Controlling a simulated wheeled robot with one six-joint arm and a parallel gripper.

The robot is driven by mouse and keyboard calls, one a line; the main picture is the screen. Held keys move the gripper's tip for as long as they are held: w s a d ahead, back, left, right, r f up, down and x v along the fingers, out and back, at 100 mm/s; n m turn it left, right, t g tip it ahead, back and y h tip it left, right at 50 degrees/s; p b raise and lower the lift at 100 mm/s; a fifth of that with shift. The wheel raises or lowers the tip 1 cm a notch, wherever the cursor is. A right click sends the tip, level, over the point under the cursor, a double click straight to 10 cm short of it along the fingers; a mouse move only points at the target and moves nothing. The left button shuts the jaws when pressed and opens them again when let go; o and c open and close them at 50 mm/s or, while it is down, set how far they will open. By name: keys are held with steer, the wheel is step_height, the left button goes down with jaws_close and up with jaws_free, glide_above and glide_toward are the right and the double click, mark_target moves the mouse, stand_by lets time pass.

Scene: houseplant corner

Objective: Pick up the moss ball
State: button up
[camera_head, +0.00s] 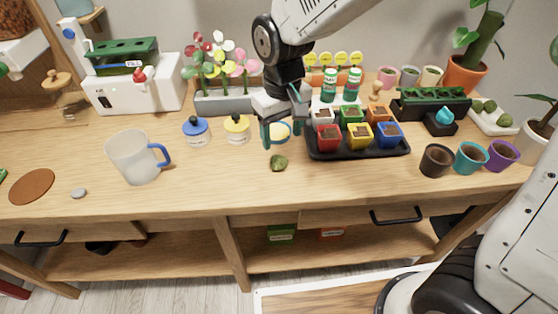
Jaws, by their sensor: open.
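My gripper (282,140) is open and points down just above and behind the moss ball in the picture. Its teal-edged fingers are apart, and they do not appear to touch the moss ball. A pale yellow round thing (281,132) shows between the fingers, partly hidden by them; I cannot tell what it is. Several similar green lumps (490,106) sit on a white tray (495,124) at the far right.
A black tray (358,154) with several coloured pots stands right of the gripper. A yellow-lidded jar (237,130) and a blue-lidded jar (196,131) are left, then a white mug (136,157). A flower planter (228,99) is behind. The table front is clear around the moss ball.

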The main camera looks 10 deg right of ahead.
mark_target(279, 156)
steer(key=f, duration=0.8)
steer(key=shift+a+f, duration=0.25)
steer(key=shift+a, duration=0.05)
steer(key=c, duration=1)
